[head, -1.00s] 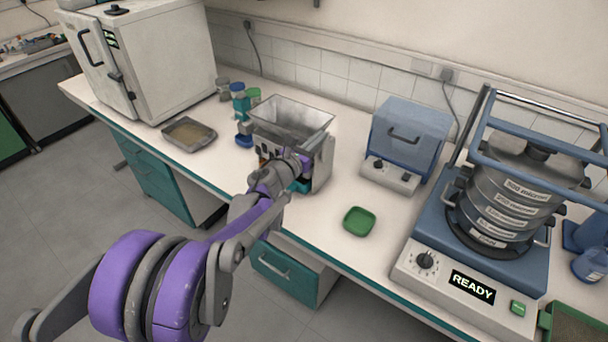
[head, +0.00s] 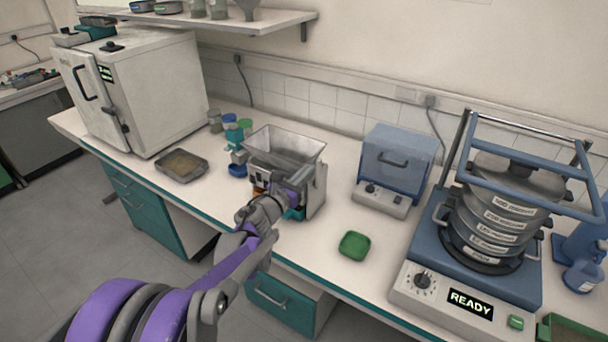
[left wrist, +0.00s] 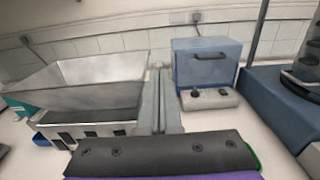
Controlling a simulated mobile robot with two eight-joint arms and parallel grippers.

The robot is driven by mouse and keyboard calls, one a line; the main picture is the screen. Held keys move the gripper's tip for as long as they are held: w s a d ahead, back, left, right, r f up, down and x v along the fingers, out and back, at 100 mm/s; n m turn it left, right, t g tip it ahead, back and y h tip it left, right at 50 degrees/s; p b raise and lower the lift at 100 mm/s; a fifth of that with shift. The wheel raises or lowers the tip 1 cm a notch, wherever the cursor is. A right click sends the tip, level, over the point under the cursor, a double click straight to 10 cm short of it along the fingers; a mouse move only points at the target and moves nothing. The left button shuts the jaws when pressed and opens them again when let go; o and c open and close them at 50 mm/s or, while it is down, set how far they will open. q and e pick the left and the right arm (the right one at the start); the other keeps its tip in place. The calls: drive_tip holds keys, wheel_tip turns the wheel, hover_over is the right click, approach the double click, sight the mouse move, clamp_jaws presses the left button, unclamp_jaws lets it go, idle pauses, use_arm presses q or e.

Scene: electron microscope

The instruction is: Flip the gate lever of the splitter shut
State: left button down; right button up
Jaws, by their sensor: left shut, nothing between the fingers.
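The splitter (head: 285,155) is a grey metal box with an open hopper on top, standing on the bench in the middle of the head view. It also shows at the left of the left wrist view (left wrist: 95,75), with dark slots along its front. My left gripper (head: 296,190) is at the splitter's front right side and hides part of it. In the left wrist view its grey fingers (left wrist: 160,72) are together and empty, beside the hopper's right end. I cannot make out the gate lever or its position, or whether the fingers touch the splitter. My right gripper is out of view.
A blue-grey box device (head: 398,160) stands right of the splitter, and a sieve shaker (head: 495,225) reading READY farther right. A green dish (head: 354,245) lies in front. Left are a tray (head: 181,165), small jars (head: 230,121) and a white oven (head: 150,95).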

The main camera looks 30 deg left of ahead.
use_arm(q)
drive_tip(key=s+r, duration=0.7)
drive_tip(key=shift+a+p, duration=0.3)
drive_tip(key=shift+p, duration=0.15)
drive_tip(key=shift+s+r, duration=0.1)
